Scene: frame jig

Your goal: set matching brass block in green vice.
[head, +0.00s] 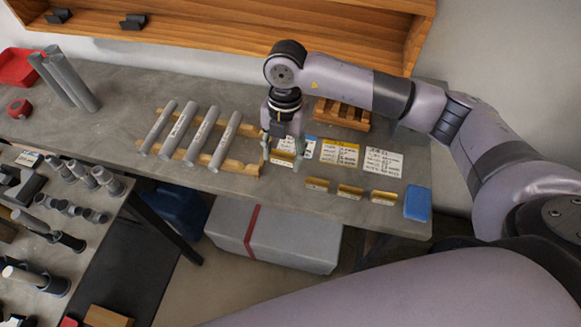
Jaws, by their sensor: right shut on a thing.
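My right gripper (283,157) reaches down over the front part of the grey bench, shut on a small brass block (284,158). I cannot tell whether the block touches the bench. More brass blocks stand in a row to its right: one nearest the gripper (317,184), a middle one (350,191) and one farthest right (383,197). They carry small pale labels, too small to read. I cannot make out a green vice in this view. My left gripper is not in view.
Grey rods (196,135) lie across wooden rails left of the gripper. A blue block (417,203) sits at the bench's right end. A side table (60,210) at left is crowded with cylinders.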

